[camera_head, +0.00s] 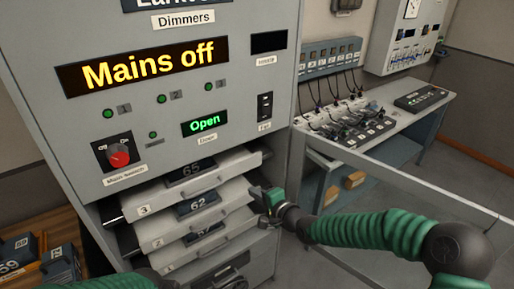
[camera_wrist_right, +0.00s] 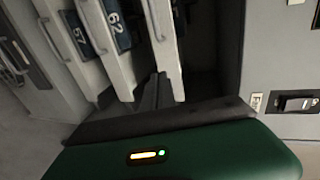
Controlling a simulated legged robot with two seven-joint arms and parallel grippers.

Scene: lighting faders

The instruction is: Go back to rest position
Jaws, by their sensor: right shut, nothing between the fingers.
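My right gripper (camera_head: 262,200) is shut and empty at the right edge of the open dimmer bay in the head view. In the right wrist view its dark fingers (camera_wrist_right: 158,92) point at the pulled-out modules. The grey dimmer cabinet (camera_head: 220,30) shows "Mains off" and a green "Open" display (camera_head: 204,124). Three light-grey modules stick out of its bay: 65 (camera_head: 225,163) on top, 62 (camera_head: 222,198) in the middle, 57 (camera_head: 232,232) at the bottom. I cannot tell whether the gripper touches one.
The red mains knob (camera_head: 119,157) and a black rocker switch (camera_head: 265,106) are on the cabinet front. More numbered modules (camera_head: 62,262) lie on a wooden surface at bottom left. A bench (camera_head: 425,122) with cables and a console stands at right. Floor is clear behind my right arm.

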